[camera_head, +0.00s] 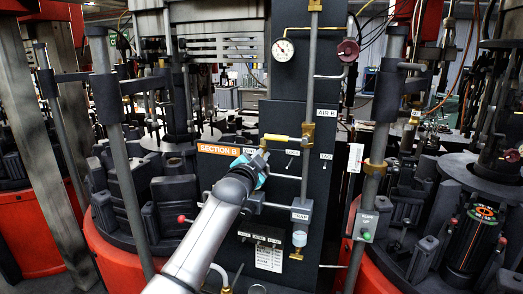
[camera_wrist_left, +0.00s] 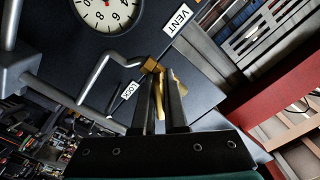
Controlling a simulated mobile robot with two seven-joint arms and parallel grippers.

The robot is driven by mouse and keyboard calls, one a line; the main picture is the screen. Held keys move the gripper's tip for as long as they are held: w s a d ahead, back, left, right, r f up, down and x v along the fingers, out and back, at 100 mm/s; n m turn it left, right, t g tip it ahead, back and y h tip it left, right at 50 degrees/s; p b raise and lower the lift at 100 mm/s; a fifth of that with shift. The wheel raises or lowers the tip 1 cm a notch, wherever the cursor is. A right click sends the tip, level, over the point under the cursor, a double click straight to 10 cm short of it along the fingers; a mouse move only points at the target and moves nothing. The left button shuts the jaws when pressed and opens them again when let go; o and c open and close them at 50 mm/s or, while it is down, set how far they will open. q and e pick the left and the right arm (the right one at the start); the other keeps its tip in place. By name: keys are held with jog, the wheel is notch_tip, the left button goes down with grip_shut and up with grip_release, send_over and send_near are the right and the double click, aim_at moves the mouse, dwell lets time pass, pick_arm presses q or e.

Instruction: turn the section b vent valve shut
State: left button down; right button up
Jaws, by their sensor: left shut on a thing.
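The dark panel carries an orange SECTION B label (camera_head: 218,150). My left gripper (camera_head: 262,158) is at the panel, just right of this label. In the left wrist view, its two dark fingers (camera_wrist_left: 163,85) are shut on the yellow handle (camera_wrist_left: 161,98) of the vent valve. The valve's brass body (camera_wrist_left: 152,64) sits beyond the fingertips, near a white VENT label (camera_wrist_left: 178,20). In the head view the gripper hides most of this valve. The handle's exact angle is hard to tell. My right gripper is not in view.
A second yellow lever (camera_head: 276,137) on a brass valve (camera_head: 308,134) is close above and right of my gripper. A pressure gauge (camera_head: 283,50) is higher up. Pipes and a TRAP block (camera_head: 301,211) are below right. Dark moulds (camera_head: 175,205) stand at left.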

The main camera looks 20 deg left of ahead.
pick_arm(q)
jog(key=m+p, duration=0.2)
jog(key=m, duration=0.2)
jog(key=shift+m, duration=0.3)
jog(key=shift+f+m+p, duration=0.15)
jog(key=shift+m+p, duration=0.6)
jog(key=shift+m, duration=1.85)
jog(key=c, duration=1)
grip_release()
jog(key=shift+d, duration=0.1)
jog(key=shift+o, duration=0.2)
jog(key=shift+s, duration=0.15)
jog(key=s, duration=1.5)
jog(key=shift+a, duration=0.3)
